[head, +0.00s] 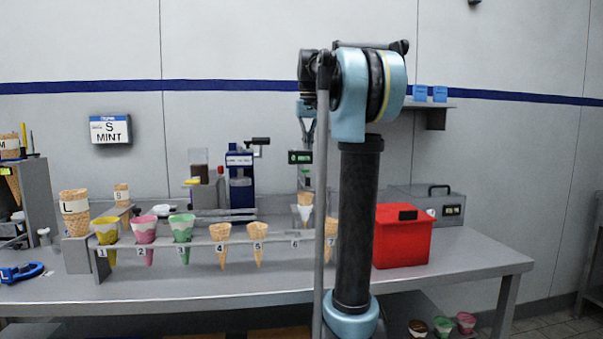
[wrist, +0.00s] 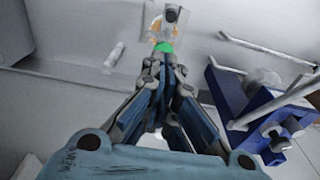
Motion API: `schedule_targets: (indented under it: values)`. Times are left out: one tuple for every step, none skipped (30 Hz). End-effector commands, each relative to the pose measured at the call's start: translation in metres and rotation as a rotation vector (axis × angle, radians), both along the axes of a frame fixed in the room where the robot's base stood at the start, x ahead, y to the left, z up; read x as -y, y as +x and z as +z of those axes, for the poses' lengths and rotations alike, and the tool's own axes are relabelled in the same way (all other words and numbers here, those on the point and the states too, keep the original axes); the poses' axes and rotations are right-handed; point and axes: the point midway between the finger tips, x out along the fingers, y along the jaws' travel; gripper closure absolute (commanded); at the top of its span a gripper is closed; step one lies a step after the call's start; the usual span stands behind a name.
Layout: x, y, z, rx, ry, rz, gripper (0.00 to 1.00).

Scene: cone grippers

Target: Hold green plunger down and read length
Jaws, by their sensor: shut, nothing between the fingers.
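My gripper (wrist: 165,62) is shut with nothing between its fingers, which converge at the top centre of the wrist view. A green round part (wrist: 163,47), seemingly the green plunger, shows just beyond the fingertips. Whether the tips touch it or press it down I cannot tell. In the head view my gripper (head: 307,112) points down at the back of the bench, partly hidden by my arm. Below it is a small black display with green characters (head: 300,157), too small to read. The plunger cannot be made out in the head view.
A blue machine (head: 240,172) stands left of my gripper; blue metalwork (wrist: 255,105) is close on the right in the wrist view. A cone rack (head: 200,243) with numbered cones spans the front. A red box (head: 402,237) sits right of my arm.

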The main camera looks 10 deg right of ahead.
Motion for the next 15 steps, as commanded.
schedule_targets:
  values:
    - [-0.003, 0.001, 0.000, 0.000, 0.000, 0.004, 1.00]
    - [-0.004, 0.001, 0.000, 0.000, 0.000, 0.006, 1.00]
    - [-0.006, 0.001, 0.000, 0.000, 0.000, 0.008, 1.00]
    - [-0.007, 0.000, 0.000, 0.000, 0.000, 0.009, 1.00]
    - [-0.008, 0.001, 0.000, 0.000, 0.000, 0.011, 1.00]
    - [-0.009, 0.000, 0.000, 0.000, 0.000, 0.012, 1.00]
    - [-0.010, 0.000, 0.000, 0.000, 0.000, 0.013, 1.00]
    - [-0.011, 0.000, 0.000, 0.000, 0.001, 0.014, 1.00]
    - [-0.012, 0.000, 0.000, 0.000, 0.001, 0.015, 1.00]
    - [-0.012, 0.000, 0.000, 0.000, 0.000, 0.016, 1.00]
    - [-0.013, 0.000, -0.001, 0.000, 0.000, 0.017, 1.00]
    - [-0.013, 0.001, -0.002, 0.000, 0.000, 0.017, 1.00]
    - [-0.014, 0.001, -0.004, 0.000, 0.000, 0.018, 1.00]
    - [-0.014, 0.001, -0.005, 0.000, 0.000, 0.018, 1.00]
    - [-0.014, 0.001, -0.009, 0.000, 0.000, 0.019, 1.00]
